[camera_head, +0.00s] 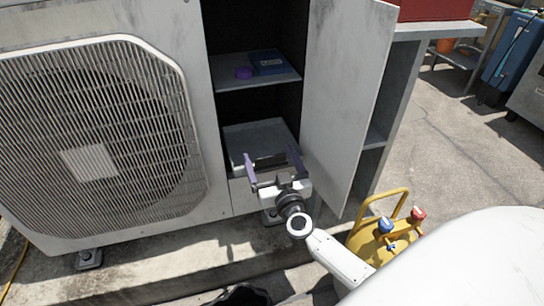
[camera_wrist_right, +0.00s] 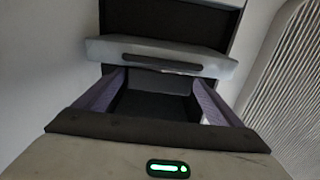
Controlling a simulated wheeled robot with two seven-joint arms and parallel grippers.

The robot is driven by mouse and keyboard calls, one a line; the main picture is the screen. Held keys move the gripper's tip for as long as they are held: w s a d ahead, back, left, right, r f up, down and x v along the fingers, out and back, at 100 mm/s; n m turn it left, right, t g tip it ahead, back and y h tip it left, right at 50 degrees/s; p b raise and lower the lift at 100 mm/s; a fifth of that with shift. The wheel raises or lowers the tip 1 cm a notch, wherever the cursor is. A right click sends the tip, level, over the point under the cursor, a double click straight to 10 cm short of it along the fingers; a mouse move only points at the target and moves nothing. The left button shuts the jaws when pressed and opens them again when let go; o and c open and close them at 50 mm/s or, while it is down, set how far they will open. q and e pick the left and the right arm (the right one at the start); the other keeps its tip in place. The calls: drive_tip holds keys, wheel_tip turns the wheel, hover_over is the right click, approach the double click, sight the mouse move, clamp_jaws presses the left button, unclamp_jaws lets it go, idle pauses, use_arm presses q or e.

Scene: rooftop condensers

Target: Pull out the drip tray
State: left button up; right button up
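The drip tray (camera_head: 258,138) is a grey, flat-topped box low inside the condenser's open compartment. In the right wrist view its pale front panel (camera_wrist_right: 108,50) faces me and carries a long dark handle (camera_wrist_right: 162,64). My right gripper (camera_head: 272,160) is right in front of the tray, its two purple-grey fingers spread wide. The wrist view also shows the fingers (camera_wrist_right: 160,82) apart, with nothing between them and the handle just beyond their tips. I cannot tell whether they touch the panel. My left gripper is not in view.
The condenser's door (camera_head: 345,95) stands open just right of my right arm. A shelf (camera_head: 230,86) above the tray holds a blue box (camera_head: 268,62) and a purple round item (camera_head: 243,72). A yellow cylinder (camera_head: 378,248) with valves stands at lower right. The fan grille (camera_head: 95,130) is left.

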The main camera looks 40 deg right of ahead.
drive_tip(key=shift+s+a, duration=0.1)
drive_tip(key=shift+s, duration=0.05)
use_arm(q)
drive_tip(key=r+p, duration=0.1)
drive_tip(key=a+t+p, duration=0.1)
drive_tip(key=p, duration=0.1)
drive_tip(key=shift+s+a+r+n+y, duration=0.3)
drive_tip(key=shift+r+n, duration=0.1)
use_arm(e)
drive_tip(key=v, duration=1)
drive_tip(key=shift+r, duration=0.1)
